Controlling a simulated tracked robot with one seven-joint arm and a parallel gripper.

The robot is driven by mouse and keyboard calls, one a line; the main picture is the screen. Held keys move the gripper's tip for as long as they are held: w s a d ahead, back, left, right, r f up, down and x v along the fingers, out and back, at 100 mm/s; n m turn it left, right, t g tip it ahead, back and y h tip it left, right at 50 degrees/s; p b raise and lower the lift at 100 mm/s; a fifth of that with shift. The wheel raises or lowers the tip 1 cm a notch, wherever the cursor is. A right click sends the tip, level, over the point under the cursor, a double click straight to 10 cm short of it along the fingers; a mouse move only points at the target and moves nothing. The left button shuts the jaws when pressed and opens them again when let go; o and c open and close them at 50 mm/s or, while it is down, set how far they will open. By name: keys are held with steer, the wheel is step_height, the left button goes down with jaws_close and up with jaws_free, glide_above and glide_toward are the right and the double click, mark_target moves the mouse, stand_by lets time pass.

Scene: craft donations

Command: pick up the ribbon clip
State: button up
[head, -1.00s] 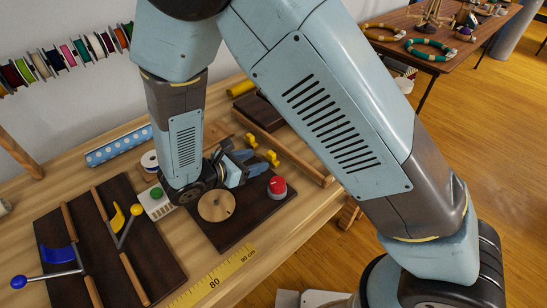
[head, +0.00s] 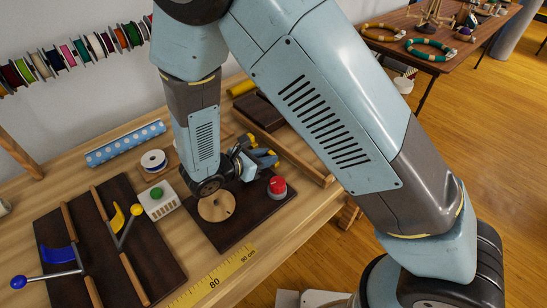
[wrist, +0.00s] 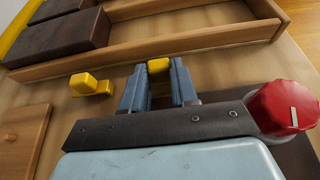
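Two small yellow pieces stand on the bench; either may be the ribbon clip. In the wrist view, one yellow piece (wrist: 158,66) shows between the blue fingertips of my gripper (wrist: 159,72). My fingers are apart on either side of it, and I cannot tell whether they touch it. The other yellow piece (wrist: 91,84), with a raised knob, stands apart to the left of the fingers. In the head view, my gripper (head: 269,157) reaches low over the bench and partly hides both yellow pieces.
A red knob (wrist: 284,107) stands close to the right of my gripper. A wooden-railed holder with dark blocks (wrist: 60,48) lies beyond the fingertips. A wooden disc (head: 217,207) sits on the dark board. A white box with a green button (head: 157,200) stands left of my arm.

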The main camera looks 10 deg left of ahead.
jaws_close()
steer(key=shift+r, duration=0.1)
